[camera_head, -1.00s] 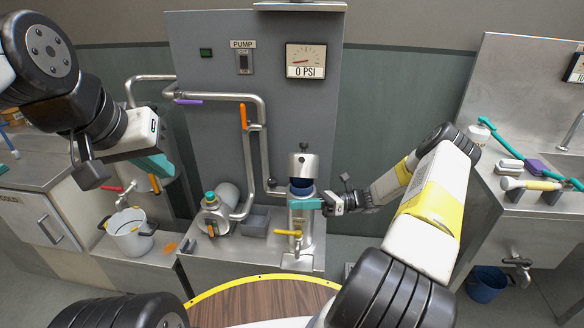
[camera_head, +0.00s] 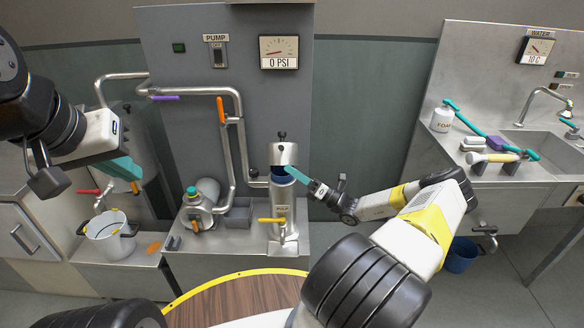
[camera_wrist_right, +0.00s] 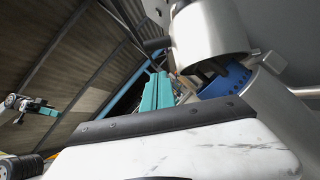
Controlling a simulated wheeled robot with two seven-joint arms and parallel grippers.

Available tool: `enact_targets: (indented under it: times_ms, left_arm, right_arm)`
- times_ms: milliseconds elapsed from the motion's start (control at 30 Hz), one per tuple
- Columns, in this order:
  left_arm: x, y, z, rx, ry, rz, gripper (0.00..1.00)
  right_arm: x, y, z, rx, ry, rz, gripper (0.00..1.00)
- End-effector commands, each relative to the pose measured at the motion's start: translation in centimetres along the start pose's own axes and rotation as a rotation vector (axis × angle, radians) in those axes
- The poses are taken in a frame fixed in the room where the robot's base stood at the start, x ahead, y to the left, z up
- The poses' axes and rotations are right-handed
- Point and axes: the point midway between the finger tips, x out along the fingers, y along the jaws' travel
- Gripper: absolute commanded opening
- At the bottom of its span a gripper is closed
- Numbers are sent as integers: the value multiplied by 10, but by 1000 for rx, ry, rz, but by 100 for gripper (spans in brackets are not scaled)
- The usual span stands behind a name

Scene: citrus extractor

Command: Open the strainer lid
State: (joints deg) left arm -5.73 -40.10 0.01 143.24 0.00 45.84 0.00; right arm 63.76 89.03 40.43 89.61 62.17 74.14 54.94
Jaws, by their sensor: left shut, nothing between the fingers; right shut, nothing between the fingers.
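The strainer is an upright steel cylinder (camera_head: 284,218) standing on the metal bench. Its steel lid (camera_head: 284,153) with a black knob sits above it, and a blue insert shows between lid and body. In the right wrist view the lid (camera_wrist_right: 208,36) hangs apart from the body, with the blue insert (camera_wrist_right: 228,78) in the gap. My right gripper (camera_head: 291,172) is shut and empty, its teal fingers angled up-left at the gap just under the lid; I cannot tell whether they touch it. My left gripper (camera_head: 126,168) is shut and empty, far left above the white pot.
A yellow-handled valve (camera_head: 271,220) is on the strainer's front. Pipes with an orange handle (camera_head: 221,110) rise to its left. A pump (camera_head: 203,207), a grey bin (camera_head: 238,214) and a white pot (camera_head: 110,238) stand left. A sink counter (camera_head: 507,170) is at right.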

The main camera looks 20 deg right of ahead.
Motion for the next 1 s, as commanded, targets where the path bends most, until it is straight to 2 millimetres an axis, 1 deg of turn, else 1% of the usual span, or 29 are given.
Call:
enact_targets:
  times_ms: [33, 100, 300, 433, 833, 1000]
  left_arm:
    - [0, 0, 0, 0, 0, 0, 0]
    - [0, 0, 0, 0, 0, 0, 0]
    - [0, 0, 0, 0, 0, 0, 0]
    - [0, 0, 0, 0, 0, 0, 0]
    - [0, 0, 0, 0, 0, 0, 0]
    - [0, 0, 0, 0, 0, 0, 0]
  right_arm:
    - [10, 1, 0, 1, 1, 2, 0]
    - [17, 0, 10, -3, 1, 0, 0]
    - [31, 0, 25, -2, 1, 0, 0]
    - [34, 0, 28, -1, 1, 0, 0]
    - [35, 0, 29, 4, 1, -4, 0]
    - [39, -1, 34, 36, 3, -26, 0]
